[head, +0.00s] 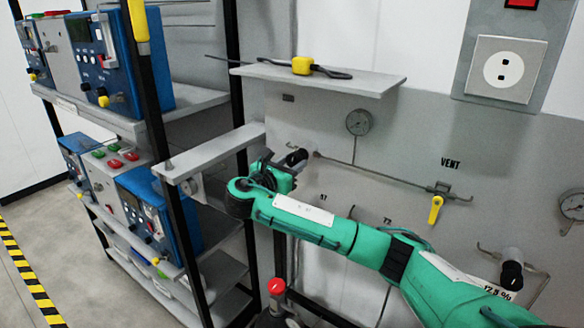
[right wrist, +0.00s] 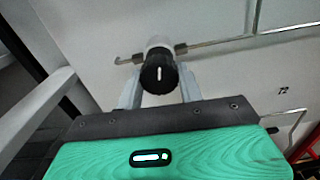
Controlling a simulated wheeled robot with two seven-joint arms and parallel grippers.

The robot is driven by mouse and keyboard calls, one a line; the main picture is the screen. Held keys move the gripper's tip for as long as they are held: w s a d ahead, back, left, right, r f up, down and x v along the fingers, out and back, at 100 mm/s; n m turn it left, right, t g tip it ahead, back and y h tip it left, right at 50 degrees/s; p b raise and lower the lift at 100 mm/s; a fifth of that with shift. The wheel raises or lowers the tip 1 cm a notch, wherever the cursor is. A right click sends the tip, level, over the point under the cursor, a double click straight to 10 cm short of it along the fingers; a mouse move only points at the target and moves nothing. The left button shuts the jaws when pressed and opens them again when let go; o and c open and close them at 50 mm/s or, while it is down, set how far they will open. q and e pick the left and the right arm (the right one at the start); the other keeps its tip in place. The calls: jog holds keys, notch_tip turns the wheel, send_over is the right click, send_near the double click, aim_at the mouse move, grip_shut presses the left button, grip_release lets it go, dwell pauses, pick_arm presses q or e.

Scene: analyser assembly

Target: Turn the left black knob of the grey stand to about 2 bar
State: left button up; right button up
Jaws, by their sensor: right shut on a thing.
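The left black knob (head: 297,156) sits on a pale fitting on the grey stand (head: 400,150). It also shows in the right wrist view (right wrist: 158,74), end-on, with a short white mark upright on its face. My right gripper (head: 285,170) reaches it from the front, partly hiding it in the head view. In the right wrist view its two fingers stand on either side of the knob, shut on it. A round gauge (head: 358,122) is above and right of the knob; its needle is too small to read. My left gripper is not in view.
A second black knob (head: 511,272) is at the lower right, near another gauge (head: 573,205). A yellow vent handle (head: 436,209) hangs between them. A shelf (head: 330,78) with a yellow-and-black tool juts out above. A rack (head: 155,110) with blue devices stands left, close to my gripper.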

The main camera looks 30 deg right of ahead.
jog(key=m, duration=0.1)
jog(key=m+b, duration=0.2)
jog(key=shift+f+m, duration=0.25)
jog(key=shift+m, duration=0.15)
jog(key=m+b, duration=0.3)
jog(key=shift+w+a+m+b, duration=0.1)
jog(key=shift+m+b, duration=0.2)
jog(key=m+b, duration=1.4)
jog(key=shift+r+m+b, duration=0.15)
jog(key=shift+m+b, duration=0.15)
jog(key=shift+b, duration=0.05)
jog(key=m+b, duration=0.2)
jog(key=m, duration=0.1)
jog(key=shift+b, duration=0.35)
jog(key=shift+r+m, duration=0.1)
jog(key=shift+m, duration=0.3)
jog(key=shift+m+b, duration=0.3)
jog(key=shift+b, duration=0.15)
jog(key=shift+r+m+b, duration=0.1)
jog(key=shift+m+b, duration=0.3)
jog(key=shift+m, duration=0.2)
